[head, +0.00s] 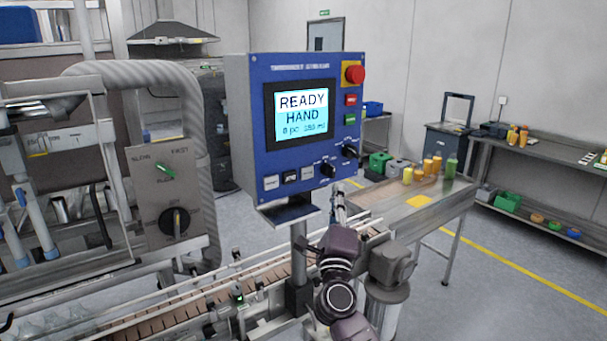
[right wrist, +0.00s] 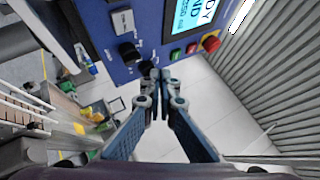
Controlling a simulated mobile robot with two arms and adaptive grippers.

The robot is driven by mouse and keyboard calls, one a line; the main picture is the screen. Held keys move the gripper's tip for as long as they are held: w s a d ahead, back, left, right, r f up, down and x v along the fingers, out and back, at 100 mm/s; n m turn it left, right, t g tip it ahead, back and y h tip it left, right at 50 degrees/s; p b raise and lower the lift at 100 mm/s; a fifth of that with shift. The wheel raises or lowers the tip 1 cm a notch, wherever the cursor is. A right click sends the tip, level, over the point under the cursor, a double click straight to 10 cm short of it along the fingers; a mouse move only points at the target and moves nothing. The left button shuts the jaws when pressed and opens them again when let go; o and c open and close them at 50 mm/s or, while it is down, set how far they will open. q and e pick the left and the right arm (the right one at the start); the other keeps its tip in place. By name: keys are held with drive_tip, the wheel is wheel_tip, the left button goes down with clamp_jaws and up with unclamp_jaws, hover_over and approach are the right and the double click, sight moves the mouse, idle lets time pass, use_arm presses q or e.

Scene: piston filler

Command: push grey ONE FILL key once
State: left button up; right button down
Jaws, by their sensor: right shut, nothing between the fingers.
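The blue control panel (head: 303,70) stands on a post, its screen (head: 303,115) reading READY HAND. Along its lower edge are a pale key (head: 271,183), a darker key (head: 290,177) and a grey key (head: 307,172); their labels are too small to read. The grey key (right wrist: 122,22) also shows at the top of the right wrist view. My right gripper (head: 338,192) is shut and empty, below and right of the keys. In the right wrist view its fingertips (right wrist: 160,78) are together near the panel's knobs, apart from the grey key. My left gripper is out of view.
Two black knobs (head: 328,170) (head: 349,151) sit right of the keys. A red stop button (head: 355,74), red key (head: 351,99) and green key (head: 351,118) line the panel's right side. A conveyor (head: 190,307) runs below; a table (head: 400,212) stands right.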

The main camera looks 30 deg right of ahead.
sight(308, 173)
drive_tip(key=w+b, duration=0.1)
drive_tip(key=w, duration=0.1)
drive_tip(key=w+b, duration=0.1)
drive_tip(key=w, duration=0.1)
drive_tip(key=w+b, duration=0.2)
drive_tip(key=w, duration=0.1)
drive_tip(key=shift+a+f, duration=0.2)
drive_tip(key=shift+a, duration=0.05)
drive_tip(key=shift+w+a+r, duration=0.15)
drive_tip(key=shift+w, duration=0.75)
drive_tip(key=shift+w, duration=0.2)
idle(0.5)
drive_tip(key=shift+w, duration=0.25)
